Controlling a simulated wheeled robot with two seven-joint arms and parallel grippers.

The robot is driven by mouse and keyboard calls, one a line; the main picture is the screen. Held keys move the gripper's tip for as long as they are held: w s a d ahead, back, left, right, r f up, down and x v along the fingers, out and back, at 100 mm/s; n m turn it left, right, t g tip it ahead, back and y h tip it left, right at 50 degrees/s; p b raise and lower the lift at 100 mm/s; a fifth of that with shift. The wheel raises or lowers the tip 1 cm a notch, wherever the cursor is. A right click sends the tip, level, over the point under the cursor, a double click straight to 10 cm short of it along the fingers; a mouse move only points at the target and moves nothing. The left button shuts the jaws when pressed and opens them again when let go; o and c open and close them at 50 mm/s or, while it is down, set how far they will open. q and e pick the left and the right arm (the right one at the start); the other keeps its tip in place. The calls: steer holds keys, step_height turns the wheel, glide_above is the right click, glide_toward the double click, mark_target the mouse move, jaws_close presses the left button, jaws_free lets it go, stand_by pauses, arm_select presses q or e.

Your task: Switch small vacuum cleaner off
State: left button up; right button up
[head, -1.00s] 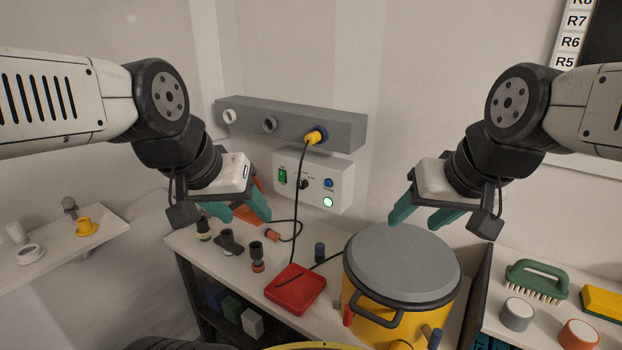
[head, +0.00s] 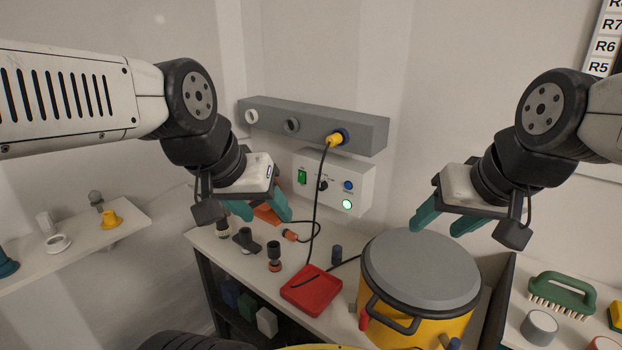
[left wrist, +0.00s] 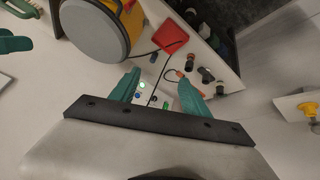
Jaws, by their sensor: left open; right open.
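The small vacuum cleaner (head: 420,270) is a yellow drum with a grey lid and dark handle, standing on the bench at the right. A white control box (head: 355,189) on the wall carries a green rocker switch (head: 302,177), a black knob (head: 322,184), a blue button (head: 348,185) and a lit green-white button (head: 347,204). My left gripper (head: 262,212) is open and empty, left of and in front of the box. In the left wrist view the box (left wrist: 148,92) shows between its fingers. My right gripper (head: 438,224) is open and empty above the vacuum's lid.
A yellow plug (head: 335,139) with a black cable sits in the grey wall rail (head: 372,133). A green brush (head: 563,293) is at the right, a shelf (head: 84,246) at the left.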

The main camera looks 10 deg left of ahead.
stand_by(0.3)
arm_select(q)
jaws_close()
stand_by(1.6)
